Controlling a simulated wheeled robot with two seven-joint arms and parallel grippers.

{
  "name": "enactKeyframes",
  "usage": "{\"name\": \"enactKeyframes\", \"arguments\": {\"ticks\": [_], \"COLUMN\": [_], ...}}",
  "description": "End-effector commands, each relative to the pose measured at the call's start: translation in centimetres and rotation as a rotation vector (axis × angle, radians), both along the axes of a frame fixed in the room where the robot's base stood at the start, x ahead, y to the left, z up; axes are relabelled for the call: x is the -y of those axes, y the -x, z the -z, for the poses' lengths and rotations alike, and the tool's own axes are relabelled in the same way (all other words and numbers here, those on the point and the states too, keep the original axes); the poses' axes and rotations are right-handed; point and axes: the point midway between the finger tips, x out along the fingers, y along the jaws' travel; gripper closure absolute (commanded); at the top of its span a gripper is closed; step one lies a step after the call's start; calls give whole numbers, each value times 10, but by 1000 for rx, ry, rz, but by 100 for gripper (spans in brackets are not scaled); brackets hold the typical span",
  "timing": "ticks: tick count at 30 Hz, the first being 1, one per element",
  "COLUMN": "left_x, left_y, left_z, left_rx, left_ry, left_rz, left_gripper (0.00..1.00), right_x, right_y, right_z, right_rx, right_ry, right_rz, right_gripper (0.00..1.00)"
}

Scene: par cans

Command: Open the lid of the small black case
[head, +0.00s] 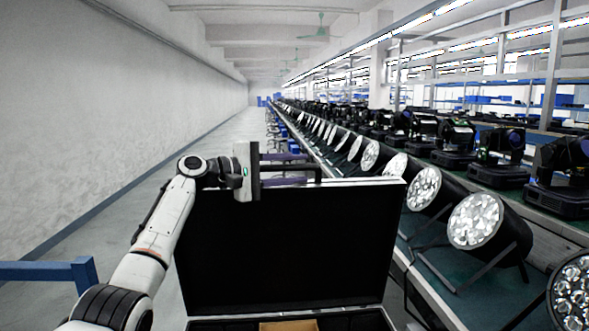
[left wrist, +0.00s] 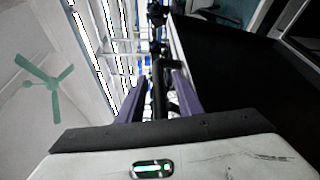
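The small black case (head: 280,250) stands in front of me with its lid up, roughly upright. The lid's dark inside and thin silver edge face me. A black handle (head: 318,172) sits at the lid's top edge. My left gripper (head: 306,169) is at that edge, its two purple fingers apart, one above and one below the handle. In the left wrist view the handle (left wrist: 159,92) runs between the fingers with gaps visible on both sides. The lid (left wrist: 240,75) fills the right of that view. My right gripper is not in view.
A brown item (head: 289,326) shows in the case's base at the bottom edge. A long bench on the right carries several par cans (head: 476,220) and moving heads (head: 565,170). A blue rail (head: 45,271) is at lower left. The aisle floor (head: 125,240) at left is clear.

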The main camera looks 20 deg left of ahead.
Motion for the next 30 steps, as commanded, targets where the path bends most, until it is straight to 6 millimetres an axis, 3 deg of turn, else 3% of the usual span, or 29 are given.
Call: {"name": "enactKeyframes", "arguments": {"ticks": [8, 21, 30], "left_x": [-4, -51, -62], "left_y": [4, 66, 82], "left_z": [0, -3, -7], "left_rx": [1, 2, 0], "left_ry": [0, -3, -1], "left_rz": [-1, -2, 1], "left_gripper": [67, 67, 67], "right_x": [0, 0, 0], "right_y": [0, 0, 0], "right_z": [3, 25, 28], "right_rx": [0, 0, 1], "right_ry": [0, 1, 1], "right_rz": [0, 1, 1], "right_gripper": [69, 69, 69]}}
